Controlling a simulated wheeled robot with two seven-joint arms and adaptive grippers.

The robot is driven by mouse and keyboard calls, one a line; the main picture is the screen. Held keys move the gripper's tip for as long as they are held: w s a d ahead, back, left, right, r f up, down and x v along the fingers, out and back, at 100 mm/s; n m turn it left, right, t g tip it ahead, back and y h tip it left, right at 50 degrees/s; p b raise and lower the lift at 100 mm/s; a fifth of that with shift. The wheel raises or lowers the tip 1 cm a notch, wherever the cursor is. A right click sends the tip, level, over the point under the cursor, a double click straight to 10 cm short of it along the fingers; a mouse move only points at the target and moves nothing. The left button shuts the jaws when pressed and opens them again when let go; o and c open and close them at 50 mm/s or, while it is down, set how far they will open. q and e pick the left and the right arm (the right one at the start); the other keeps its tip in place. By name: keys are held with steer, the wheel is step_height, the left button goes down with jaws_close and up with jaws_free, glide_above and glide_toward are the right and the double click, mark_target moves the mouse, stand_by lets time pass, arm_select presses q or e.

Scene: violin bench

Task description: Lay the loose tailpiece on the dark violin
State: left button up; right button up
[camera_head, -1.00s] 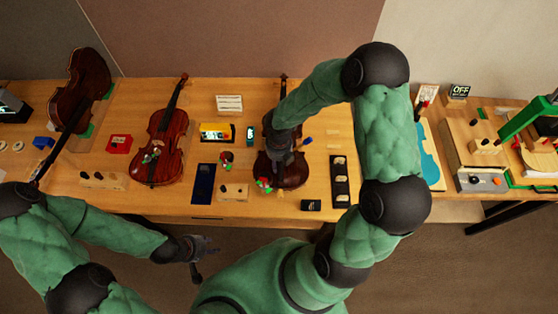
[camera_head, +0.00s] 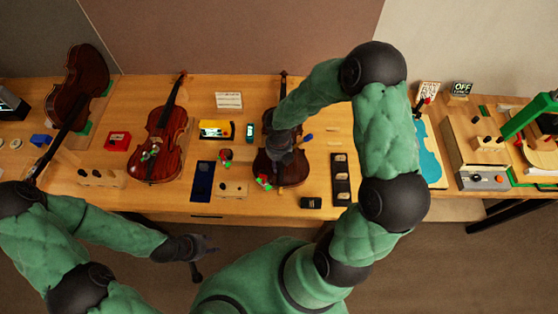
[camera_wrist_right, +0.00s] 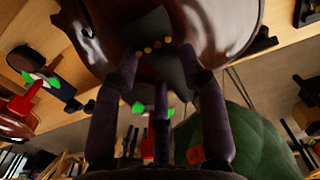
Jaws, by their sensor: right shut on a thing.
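The dark violin (camera_head: 294,172) lies on the bench right of centre, its neck pointing to the back. My right gripper (camera_head: 279,152) is over its body and hides much of it. In the right wrist view my right gripper (camera_wrist_right: 158,78) is shut on the tailpiece (camera_wrist_right: 150,28), a dark wedge with a row of small gold dots. The tailpiece is in front of the violin's brown body (camera_wrist_right: 216,25); I cannot tell whether they touch. My left gripper (camera_head: 203,258) is empty in front of the bench, its fingers spread apart.
A red-brown violin (camera_head: 160,145) lies to the left, and another dark one (camera_head: 78,85) is at the far left. A dark blue mat (camera_head: 203,181), a wooden block (camera_head: 232,189) and a black tray (camera_head: 340,190) lie near the dark violin. A blue violin-shaped piece (camera_head: 428,155) is further right.

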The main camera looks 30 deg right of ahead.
mark_target(279, 163)
steer(key=shift+f+b, duration=0.3)
steer(key=shift+f, duration=0.2)
steer(key=o, duration=1)
step_height(279, 163, up, 12)
stand_by(0.5)
